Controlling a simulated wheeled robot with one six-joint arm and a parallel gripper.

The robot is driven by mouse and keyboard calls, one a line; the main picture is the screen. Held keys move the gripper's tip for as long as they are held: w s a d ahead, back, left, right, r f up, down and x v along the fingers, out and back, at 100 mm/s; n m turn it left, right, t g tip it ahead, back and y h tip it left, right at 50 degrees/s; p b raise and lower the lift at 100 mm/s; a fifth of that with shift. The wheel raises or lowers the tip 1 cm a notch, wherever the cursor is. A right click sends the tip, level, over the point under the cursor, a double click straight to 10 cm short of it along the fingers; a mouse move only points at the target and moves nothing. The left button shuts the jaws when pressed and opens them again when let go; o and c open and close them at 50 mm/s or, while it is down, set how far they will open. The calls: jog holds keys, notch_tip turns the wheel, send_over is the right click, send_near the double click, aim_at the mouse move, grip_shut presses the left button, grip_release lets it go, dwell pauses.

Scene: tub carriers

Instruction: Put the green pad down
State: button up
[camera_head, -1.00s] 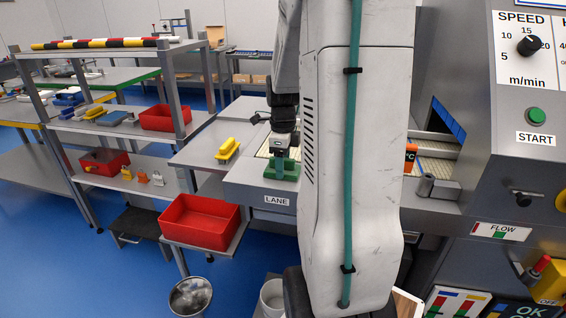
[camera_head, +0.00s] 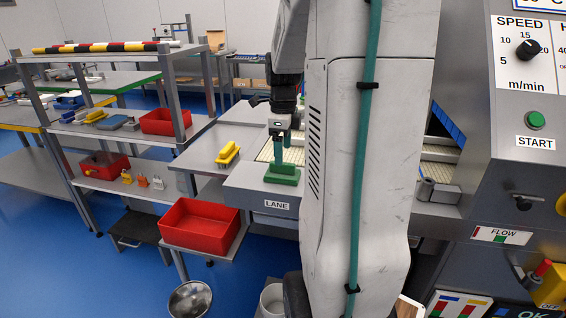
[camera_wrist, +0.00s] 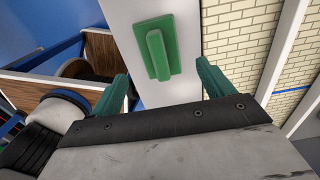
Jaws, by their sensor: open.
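The green pad (camera_head: 282,174) has a flat base with a raised bar handle. It rests on the grey ledge (camera_head: 258,190) beside the lane, above the LANE label. In the wrist view the pad (camera_wrist: 156,48) lies on the pale ledge, ahead of and between my fingers. My gripper (camera_head: 281,150) has green fingers and is over the pad in the head view. In the wrist view my gripper (camera_wrist: 160,85) is open, its two fingers wide apart, with clear space between them and the pad's handle.
A yellow-handled block (camera_head: 228,153) sits on the grey side table to the left. A red tub (camera_head: 200,225) stands on a low shelf in front. The cream tiled lane belt (camera_wrist: 240,40) runs beside the ledge. A metal bucket (camera_head: 190,298) stands on the floor.

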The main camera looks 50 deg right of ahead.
notch_tip(320, 180, up, 5)
jog(key=s+a+r+n, duration=0.2)
jog(key=a+r+n, duration=0.1)
jog(key=a+n, duration=1.3)
jog(key=s+a+f+n, duration=0.1)
jog(key=s+a+n, duration=0.4)
jog(key=a+n, duration=0.2)
jog(key=s+a+f+n+t, duration=0.1)
jog(key=s+a+f+n, duration=0.1)
jog(key=s+a+n, duration=0.3)
jog(key=a+n, duration=0.3)
jog(key=shift+s, duration=0.4)
jog(key=shift+a, duration=0.1)
